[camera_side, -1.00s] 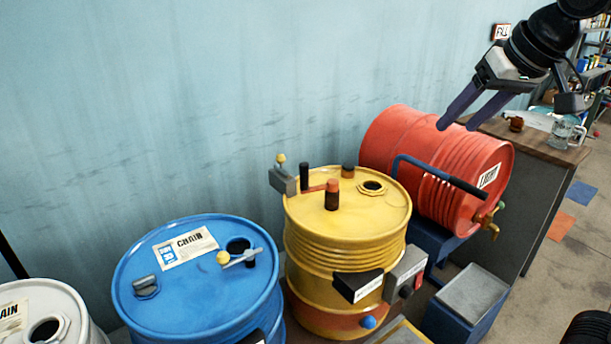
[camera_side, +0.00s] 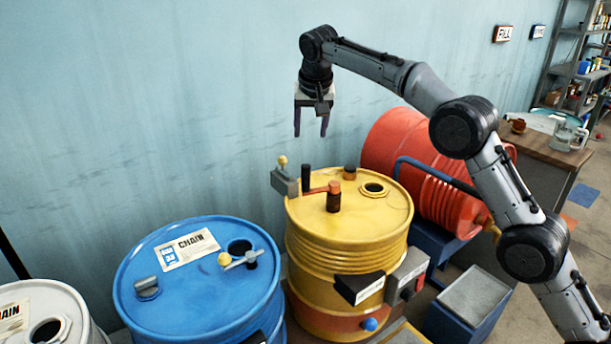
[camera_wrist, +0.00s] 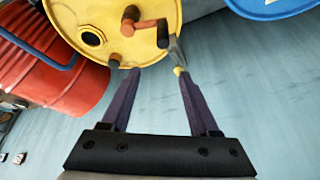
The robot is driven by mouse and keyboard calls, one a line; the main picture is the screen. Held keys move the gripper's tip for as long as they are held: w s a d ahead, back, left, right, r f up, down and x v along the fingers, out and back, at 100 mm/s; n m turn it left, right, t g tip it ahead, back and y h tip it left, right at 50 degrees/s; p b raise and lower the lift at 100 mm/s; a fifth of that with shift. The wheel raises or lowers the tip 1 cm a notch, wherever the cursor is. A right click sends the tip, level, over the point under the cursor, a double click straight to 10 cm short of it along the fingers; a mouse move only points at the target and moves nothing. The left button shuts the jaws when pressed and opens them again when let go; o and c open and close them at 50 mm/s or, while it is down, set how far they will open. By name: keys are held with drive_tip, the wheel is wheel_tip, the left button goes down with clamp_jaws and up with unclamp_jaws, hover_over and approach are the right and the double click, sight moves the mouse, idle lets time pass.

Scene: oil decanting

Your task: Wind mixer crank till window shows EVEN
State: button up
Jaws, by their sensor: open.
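The yellow drum (camera_side: 348,245) stands upright with the mixer crank on its lid. The crank has a dark hub with an orange top (camera_side: 333,196), an orange arm (camera_side: 316,189) and an upright black handle (camera_side: 306,178). My gripper (camera_side: 311,128) is open and empty, fingers down, above the handle and apart from it. In the wrist view, the black handle (camera_wrist: 163,36) lies beyond the fingertips, roughly between them. A dark box with a white label (camera_side: 358,287) and a grey box (camera_side: 406,272) sit on the drum's front. I cannot make out a window reading.
A grey block with a yellow knob (camera_side: 283,178) stands beside the handle; in the wrist view its knob (camera_wrist: 179,70) is near the right fingertip. A blue drum (camera_side: 197,285) stands left, a red drum (camera_side: 391,141) lies right. Space above the lids is free.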

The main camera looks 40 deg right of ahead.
sight(306, 175)
drive_tip(key=shift+g, duration=0.3)
drive_tip(key=x, duration=1.1)
drive_tip(key=a+x, duration=0.1)
drive_tip(key=x, duration=0.4)
drive_tip(key=shift+s+f, duration=0.15)
drive_tip(key=shift+f, duration=0.4)
clamp_jaws()
